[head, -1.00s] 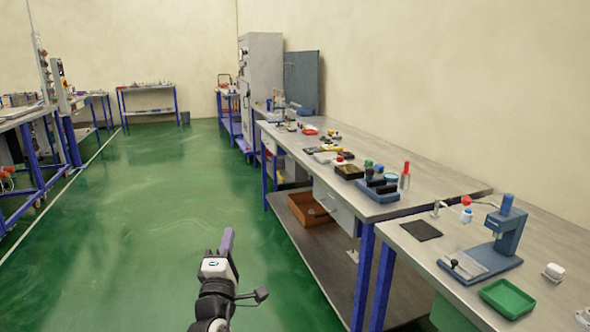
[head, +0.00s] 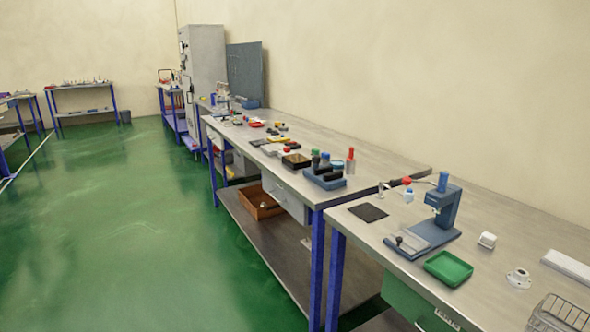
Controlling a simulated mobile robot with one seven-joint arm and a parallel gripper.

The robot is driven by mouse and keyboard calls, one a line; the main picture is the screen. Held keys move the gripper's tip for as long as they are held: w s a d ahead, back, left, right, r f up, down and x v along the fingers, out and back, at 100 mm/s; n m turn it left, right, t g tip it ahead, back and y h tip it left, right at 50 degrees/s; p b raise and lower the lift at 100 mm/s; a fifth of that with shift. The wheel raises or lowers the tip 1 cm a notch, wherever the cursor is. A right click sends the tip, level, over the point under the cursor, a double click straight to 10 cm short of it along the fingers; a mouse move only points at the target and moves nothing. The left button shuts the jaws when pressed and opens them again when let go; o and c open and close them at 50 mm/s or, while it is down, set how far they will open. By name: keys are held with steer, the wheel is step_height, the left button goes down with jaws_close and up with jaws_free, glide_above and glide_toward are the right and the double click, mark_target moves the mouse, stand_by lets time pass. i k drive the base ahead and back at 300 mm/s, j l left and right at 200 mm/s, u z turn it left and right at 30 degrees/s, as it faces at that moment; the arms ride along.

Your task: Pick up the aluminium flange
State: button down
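A small pale, round, flange-shaped part with a raised centre (head: 518,278) lies on the right-hand workbench (head: 478,305), to the right of a green tray (head: 448,268). It looks like the aluminium flange, but it is small and its material is hard to tell from here. A white blocky part (head: 487,240) sits a little behind and to the left of it. My gripper is not in view now.
A blue press (head: 446,205) stands behind the green tray, with a dark mat (head: 369,212) to its left. A wire basket (head: 562,315) and a pale bar (head: 568,266) lie near the flange. The green floor (head: 130,240) at left is clear.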

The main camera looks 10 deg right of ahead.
mark_target(519, 278)
steer(key=z, duration=1.5)
